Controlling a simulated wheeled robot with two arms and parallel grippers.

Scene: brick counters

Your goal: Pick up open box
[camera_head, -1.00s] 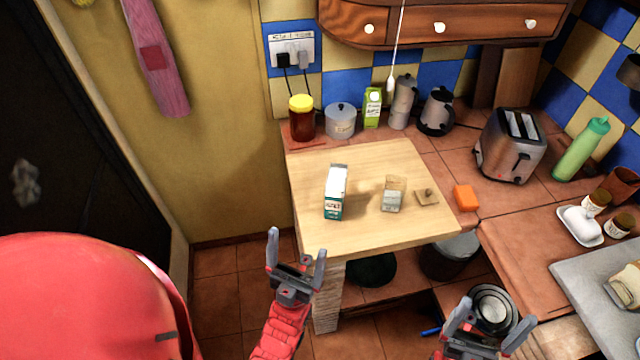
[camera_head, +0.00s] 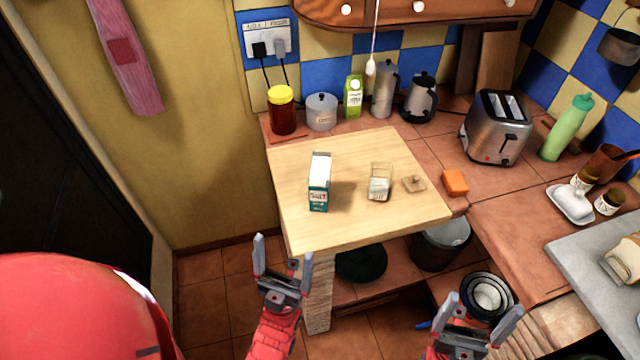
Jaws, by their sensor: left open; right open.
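A white and teal carton (camera_head: 320,182) stands upright on the light wooden board (camera_head: 360,230). To its right stands a small clear container (camera_head: 380,183) with pale contents, and a small brown lid-like piece (camera_head: 414,184) lies beside it. I cannot tell for sure which of these is the open box. My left gripper (camera_head: 282,255) is open and empty in front of the board's near left edge, apart from everything. My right gripper (camera_head: 482,312) is open and empty at the lower right, in front of the counter.
An orange block (camera_head: 455,182) lies right of the board. A red jar (camera_head: 282,110), a grey pot (camera_head: 321,112), a green carton (camera_head: 353,97) and a kettle (camera_head: 420,98) line the back. A toaster (camera_head: 497,128) stands at right. The board's front is clear.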

